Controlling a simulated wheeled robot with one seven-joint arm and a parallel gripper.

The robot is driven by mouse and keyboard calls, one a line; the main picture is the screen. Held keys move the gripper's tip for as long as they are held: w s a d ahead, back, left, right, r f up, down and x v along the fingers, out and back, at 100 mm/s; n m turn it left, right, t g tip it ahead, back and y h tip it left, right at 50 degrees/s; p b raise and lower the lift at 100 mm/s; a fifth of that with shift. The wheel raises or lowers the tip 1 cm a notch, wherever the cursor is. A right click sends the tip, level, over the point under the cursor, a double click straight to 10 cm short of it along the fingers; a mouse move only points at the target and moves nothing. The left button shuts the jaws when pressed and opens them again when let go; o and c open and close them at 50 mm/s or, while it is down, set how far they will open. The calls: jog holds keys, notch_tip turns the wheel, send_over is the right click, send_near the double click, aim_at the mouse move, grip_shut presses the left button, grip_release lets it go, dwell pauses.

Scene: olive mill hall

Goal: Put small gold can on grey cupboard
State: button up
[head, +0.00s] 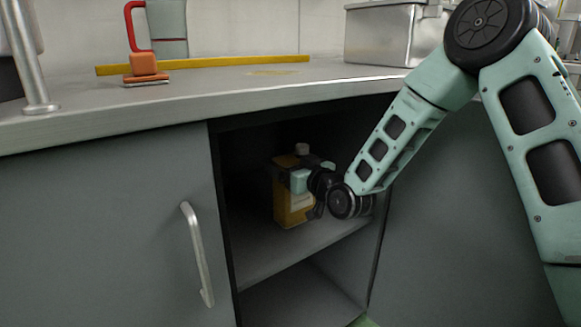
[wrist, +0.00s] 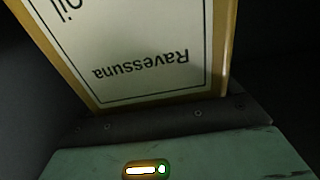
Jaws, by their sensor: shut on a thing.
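The small gold can (head: 291,207) stands upright on the shelf inside the open bay of the grey cupboard (head: 120,210). It has a pale cap on top. In the wrist view the can (wrist: 228,50) fills the upper part, with a cream label reading "Ravessuna" upside down. My gripper (head: 304,180) reaches into the bay from the right and is shut on the can. The gripper covers part of the can's front and right side. The cupboard's grey top is above the bay.
The front middle of the top is clear. A bar handle (head: 197,255) is left of the bay.

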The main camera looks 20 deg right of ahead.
jog(key=o, duration=1.8)
jog(key=shift+f, duration=0.15)
